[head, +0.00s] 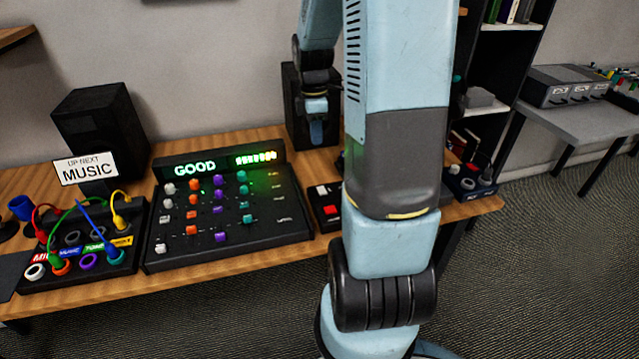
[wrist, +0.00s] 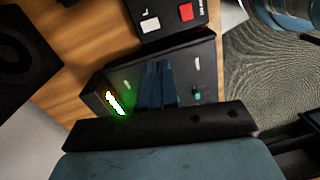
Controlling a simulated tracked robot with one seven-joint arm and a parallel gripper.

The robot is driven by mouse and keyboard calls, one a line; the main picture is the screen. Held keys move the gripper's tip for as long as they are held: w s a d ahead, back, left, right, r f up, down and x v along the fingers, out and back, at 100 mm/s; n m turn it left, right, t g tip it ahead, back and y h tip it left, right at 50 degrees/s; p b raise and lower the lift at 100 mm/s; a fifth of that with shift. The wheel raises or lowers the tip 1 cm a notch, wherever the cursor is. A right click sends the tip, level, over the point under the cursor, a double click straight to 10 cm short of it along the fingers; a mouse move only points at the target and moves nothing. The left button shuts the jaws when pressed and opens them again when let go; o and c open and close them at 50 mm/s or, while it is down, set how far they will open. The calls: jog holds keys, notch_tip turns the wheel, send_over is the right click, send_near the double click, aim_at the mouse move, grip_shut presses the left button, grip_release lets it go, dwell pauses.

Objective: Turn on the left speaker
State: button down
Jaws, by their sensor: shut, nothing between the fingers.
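The left speaker (head: 100,132) is a black box standing at the back left of the table in the head view. A small dark switch box (head: 316,213) lies right of the mixer, partly hidden by my arm. In the wrist view the switch box (wrist: 170,14) shows at the top, with a white button (wrist: 150,25) beside a mark like an "L" and a red button (wrist: 186,12). My gripper (head: 316,140) is shut and empty, pointing down in front of the right speaker (head: 291,95). In the wrist view its blue fingertips (wrist: 158,68) appear over the mixer, apart from the buttons.
The mixer (head: 285,222) has several coloured knobs and a lit green "GOOD" display. A cable panel (head: 125,260) with several plugged cables is at its left, with an "UP NEXT MUSIC" sign (head: 85,168) behind. Another small box (head: 470,185) stands at the table's right end.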

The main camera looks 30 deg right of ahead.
aim_at(323, 192)
jog(key=shift+n+g, duration=0.3)
jog(key=shift+n, duration=0.4)
jog(key=f, duration=0.1)
jog(key=d+f, duration=0.2)
jog(key=shift+w+f, duration=0.25)
jog(key=shift+w, duration=0.1)
jog(key=f, duration=0.4)
jog(key=s+f, duration=0.1)
jog(key=f, duration=0.9)
jog(key=shift+s+a, duration=0.3)
jog(key=shift+s, duration=0.05)
jog(key=shift+w+a, duration=0.1)
jog(key=shift+a, duration=0.15)
jog(key=shift+s+d+r, duration=0.1)
jog(key=shift+s+d, duration=0.15)
jog(key=shift+d, duration=0.05)
jog(key=shift+w+d, duration=0.15)
jog(key=shift+w+r, duration=0.15)
jog(key=shift+w, duration=0.55)
